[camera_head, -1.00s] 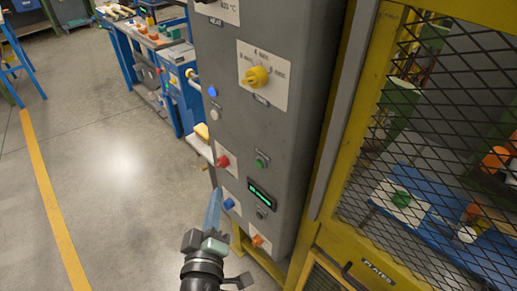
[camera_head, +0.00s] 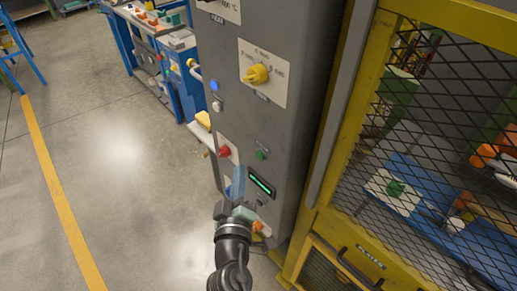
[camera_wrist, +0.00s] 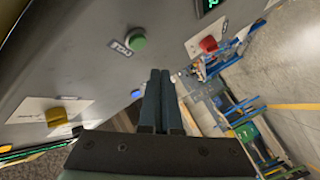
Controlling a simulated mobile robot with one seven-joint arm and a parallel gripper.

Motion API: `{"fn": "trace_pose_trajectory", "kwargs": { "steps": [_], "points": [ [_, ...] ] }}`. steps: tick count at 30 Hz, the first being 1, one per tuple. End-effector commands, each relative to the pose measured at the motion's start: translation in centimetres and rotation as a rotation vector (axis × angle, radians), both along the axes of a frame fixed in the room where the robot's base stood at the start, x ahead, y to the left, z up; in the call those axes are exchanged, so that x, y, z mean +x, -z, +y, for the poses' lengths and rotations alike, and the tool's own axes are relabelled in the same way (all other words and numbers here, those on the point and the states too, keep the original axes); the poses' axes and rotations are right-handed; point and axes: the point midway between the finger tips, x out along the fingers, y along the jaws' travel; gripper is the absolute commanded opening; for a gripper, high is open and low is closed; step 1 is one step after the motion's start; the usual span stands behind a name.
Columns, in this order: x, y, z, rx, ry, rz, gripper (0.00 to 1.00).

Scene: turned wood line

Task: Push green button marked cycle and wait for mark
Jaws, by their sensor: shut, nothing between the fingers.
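The green button (camera_head: 262,154) sits on the side of a tall grey cabinet, right of a red button (camera_head: 224,151). In the wrist view the green button (camera_wrist: 138,42) has a label reading CYCLE beside it. My gripper (camera_head: 238,172) is shut and empty, with blue fingers. In the head view its tips show below and left of the green button. In the wrist view the fingertips (camera_wrist: 160,73) point toward the panel, beside the button and apart from it in the picture. I cannot tell the gap in depth.
A small lit green display (camera_head: 262,185) lies below the green button. A yellow rotary knob (camera_head: 256,74) is higher on the cabinet (camera_head: 300,60). An orange button (camera_head: 258,227) sits low beside my wrist. A yellow mesh cage (camera_head: 330,190) stands close on the right. Open floor lies left.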

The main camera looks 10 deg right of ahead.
Motion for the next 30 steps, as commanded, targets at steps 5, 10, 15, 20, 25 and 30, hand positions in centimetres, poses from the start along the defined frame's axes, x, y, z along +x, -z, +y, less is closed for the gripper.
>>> {"fn": "trace_pose_trajectory", "kwargs": {
  "steps": [5,10,15,20,25,30],
  "points": [
    [1.1,-0.2,-1.6,-0.001,0.001,0.001,0.0],
    [1.6,-0.1,-2.2,-0.001,0.001,-0.001,0.0],
    [1.7,0.0,-2.3,-0.001,0.001,-0.001,0.0],
    [1.6,0.0,-2.3,-0.001,0.001,-0.001,0.0],
    [1.6,0.0,-2.3,-0.001,0.001,-0.001,0.0],
    [1.6,0.0,-2.3,-0.001,0.0,0.0,0.0]
  ]
}}
